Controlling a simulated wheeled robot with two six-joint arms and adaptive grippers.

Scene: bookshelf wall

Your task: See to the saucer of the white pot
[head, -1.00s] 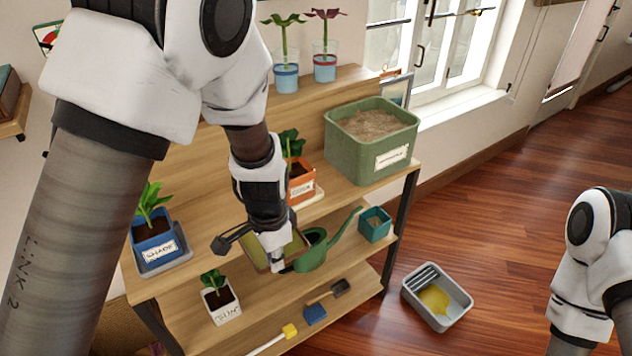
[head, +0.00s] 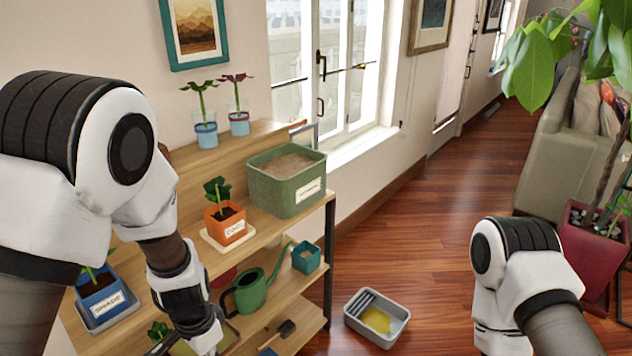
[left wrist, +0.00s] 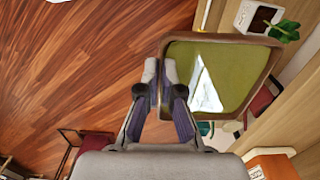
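A shallow square brown-rimmed saucer (left wrist: 225,39) with a green inside and a bright reflection on it fills the middle of the left wrist view. My left gripper (left wrist: 162,75) pinches its left rim, one finger inside and one outside. In the head view the saucer (head: 228,340) shows only partly, beside my left wrist and low at the shelf front. The white pot (left wrist: 251,17) stands on the shelf beyond the saucer, apart from it. In the head view only its plant (head: 160,332) shows. My right arm is at the right; its gripper is out of frame.
A green watering can (head: 250,292) and teal pot (head: 306,258) stand on the middle shelf. The orange pot (head: 225,226) and blue pot (head: 100,292) stand on saucers. A grey basin (head: 397,330) with yellow liquid lies on the floor. Open floor lies right of the shelf.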

